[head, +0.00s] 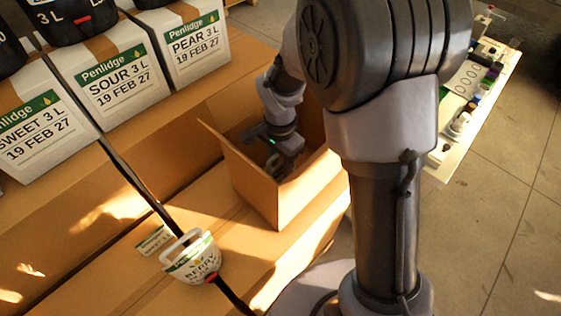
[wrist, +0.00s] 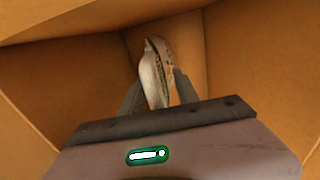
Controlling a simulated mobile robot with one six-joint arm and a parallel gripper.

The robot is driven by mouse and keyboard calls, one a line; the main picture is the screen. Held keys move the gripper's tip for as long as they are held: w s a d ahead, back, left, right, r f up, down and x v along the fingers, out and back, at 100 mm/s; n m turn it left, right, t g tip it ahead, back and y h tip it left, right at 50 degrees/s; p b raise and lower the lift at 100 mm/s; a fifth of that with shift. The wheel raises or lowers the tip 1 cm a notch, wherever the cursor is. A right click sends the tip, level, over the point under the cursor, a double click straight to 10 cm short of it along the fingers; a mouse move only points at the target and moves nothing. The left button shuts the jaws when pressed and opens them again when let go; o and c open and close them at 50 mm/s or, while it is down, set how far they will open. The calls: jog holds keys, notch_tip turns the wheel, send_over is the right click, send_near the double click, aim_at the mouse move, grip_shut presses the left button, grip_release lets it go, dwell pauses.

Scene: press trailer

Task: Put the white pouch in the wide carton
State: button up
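The open wide carton (head: 250,178) stands on the cardboard surface in the middle of the head view, flaps up. My gripper (head: 276,165) reaches down inside it. In the wrist view my gripper (wrist: 158,95) has its two fingers on either side of the white pouch (wrist: 153,75), which is held edge-on and upright between them. The carton's brown inner walls (wrist: 250,60) surround it. The pouch's lower end is hidden behind the gripper body, so I cannot tell if it touches the carton floor. In the head view the pouch is hardly visible.
A white handled pouch marked BERRY (head: 192,262) with a red tap lies on the cardboard near a dark strap. Labelled Penlidge boxes (head: 110,85) line the upper left. A narrow table with small items (head: 470,95) stands at right. Bare floor (head: 490,230) lies beyond.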

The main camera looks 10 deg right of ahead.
notch_tip(320, 180, up, 12)
jog(key=p, duration=0.3)
jog(key=shift+f, duration=0.15)
jog(key=s+r+n+t, duration=0.2)
jog(key=s+r, duration=0.2)
jog(key=s, duration=0.2)
jog(key=s+r+n+t+y, duration=0.1)
jog(key=s+r+n+t, duration=0.1)
jog(key=s+r, duration=0.2)
jog(key=s+r+n+t+y, duration=0.1)
jog(key=s+r+n+t, duration=0.1)
jog(key=s, duration=0.5)
jog(key=shift+s+d+r+n, duration=0.1)
jog(key=shift+s+r+n, duration=0.15)
jog(key=shift+r, duration=0.4)
jog(key=shift+s+d+r+n, duration=0.1)
jog(key=shift+r+n, duration=0.15)
jog(key=shift+r, duration=0.35)
